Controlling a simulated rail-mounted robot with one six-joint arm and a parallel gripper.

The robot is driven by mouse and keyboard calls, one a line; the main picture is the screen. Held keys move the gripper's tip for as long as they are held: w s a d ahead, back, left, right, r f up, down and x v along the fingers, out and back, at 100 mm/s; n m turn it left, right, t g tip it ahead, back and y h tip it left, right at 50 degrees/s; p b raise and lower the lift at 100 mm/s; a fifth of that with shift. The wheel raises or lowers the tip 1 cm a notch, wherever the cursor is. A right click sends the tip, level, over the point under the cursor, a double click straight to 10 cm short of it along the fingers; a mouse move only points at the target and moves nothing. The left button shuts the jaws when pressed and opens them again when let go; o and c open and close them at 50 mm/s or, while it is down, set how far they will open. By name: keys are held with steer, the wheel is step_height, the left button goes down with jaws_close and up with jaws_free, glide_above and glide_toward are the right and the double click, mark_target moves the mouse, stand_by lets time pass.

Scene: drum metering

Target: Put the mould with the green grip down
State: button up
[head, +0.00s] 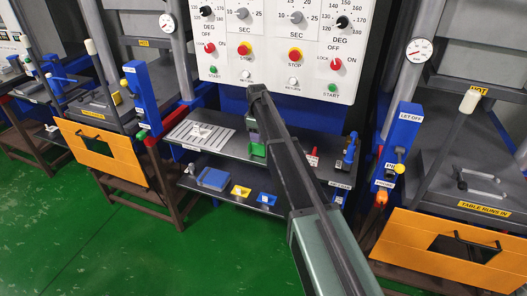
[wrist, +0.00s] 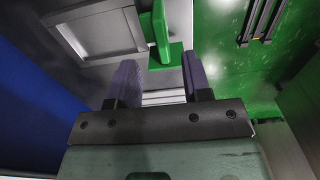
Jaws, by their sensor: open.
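The mould (wrist: 105,40) shows in the wrist view as a grey square frame, cut off by the top edge. Its green grip (wrist: 162,35) stands beyond and between my fingertips. In the head view the green grip (head: 258,150) shows small, just below my gripper (head: 253,130), over the dark upper shelf. In the wrist view my gripper (wrist: 159,75) is open, with a gap between its two purple-grey fingers. The fingers appear apart from the grip. My arm hides part of the shelf, and the mould's body is hard to make out in the head view.
A slotted plate (head: 200,135) lies left on the dark upper shelf (head: 232,150). A blue tray (head: 213,179) and small yellow (head: 240,191) and blue (head: 266,199) pieces sit on the lower shelf. A white control panel (head: 270,50) stands behind. Presses with orange boards (head: 98,150) flank both sides.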

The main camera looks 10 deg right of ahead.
mark_target(258, 145)
step_height(258, 145, down, 5)
steer(key=b, duration=0.5)
steer(key=shift+s+f, duration=0.15)
steer(key=shift+f, duration=0.05)
steer(key=shift+r, duration=0.25)
jaws_close()
